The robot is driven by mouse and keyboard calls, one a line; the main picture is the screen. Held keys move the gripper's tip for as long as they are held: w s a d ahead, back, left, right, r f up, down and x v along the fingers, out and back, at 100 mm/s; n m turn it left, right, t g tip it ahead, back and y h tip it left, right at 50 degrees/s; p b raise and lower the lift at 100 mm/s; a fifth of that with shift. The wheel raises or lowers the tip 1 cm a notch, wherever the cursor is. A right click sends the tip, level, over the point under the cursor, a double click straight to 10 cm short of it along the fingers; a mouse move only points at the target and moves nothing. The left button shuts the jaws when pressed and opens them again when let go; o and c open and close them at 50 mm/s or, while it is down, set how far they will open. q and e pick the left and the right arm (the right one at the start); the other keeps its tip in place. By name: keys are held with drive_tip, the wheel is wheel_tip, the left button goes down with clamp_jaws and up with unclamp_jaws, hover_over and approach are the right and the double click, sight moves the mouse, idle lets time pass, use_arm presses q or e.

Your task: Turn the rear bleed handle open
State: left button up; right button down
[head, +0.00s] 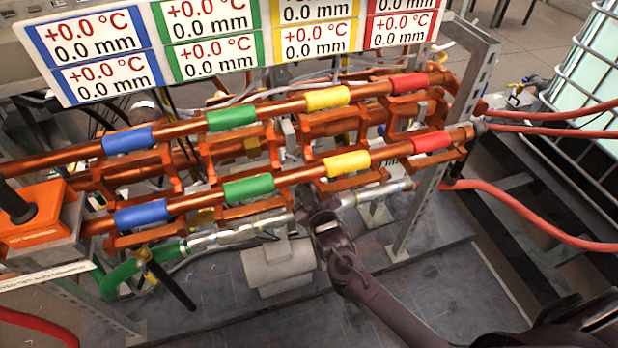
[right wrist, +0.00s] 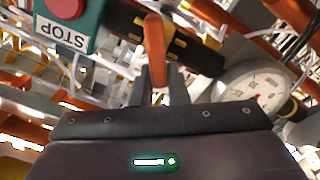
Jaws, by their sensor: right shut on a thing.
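My right gripper (head: 318,212) reaches in from the lower right of the head view, among the lower pipes beneath the copper rails. In the right wrist view the two dark fingers (right wrist: 164,88) are closed around an orange handle (right wrist: 155,45), which stands up between them. The handle is hidden or too small to make out at the gripper in the head view. I cannot tell from these frames whether it is the rear bleed handle or how far it is turned. My left gripper is not in view.
Copper pipes with coloured sleeves (head: 249,188) run above my right gripper. A grey cylinder (head: 277,265) sits just below left. A metal post (head: 420,205) stands to the right. The right wrist view shows a round gauge (right wrist: 262,88) and a STOP button (right wrist: 65,8) close by.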

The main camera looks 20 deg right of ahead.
drive_tip(key=n, duration=0.3)
drive_tip(key=a+f+n+p, duration=0.1)
drive_tip(key=n, duration=0.3)
drive_tip(key=f+n, duration=0.1)
drive_tip(key=n, duration=0.2)
drive_tip(key=shift+a+f+n+p, duration=0.2)
drive_tip(key=shift+n+p, duration=0.1)
drive_tip(key=shift+n, duration=0.1)
idle(0.3)
drive_tip(key=c, duration=1.4)
unclamp_jaws()
drive_tip(key=shift+c, duration=0.2)
drive_tip(key=shift+s, duration=0.1)
drive_tip(key=s, duration=0.7)
drive_tip(key=shift+s+d, duration=0.15)
drive_tip(key=shift+s, duration=0.2)
drive_tip(key=shift+f, duration=0.1)
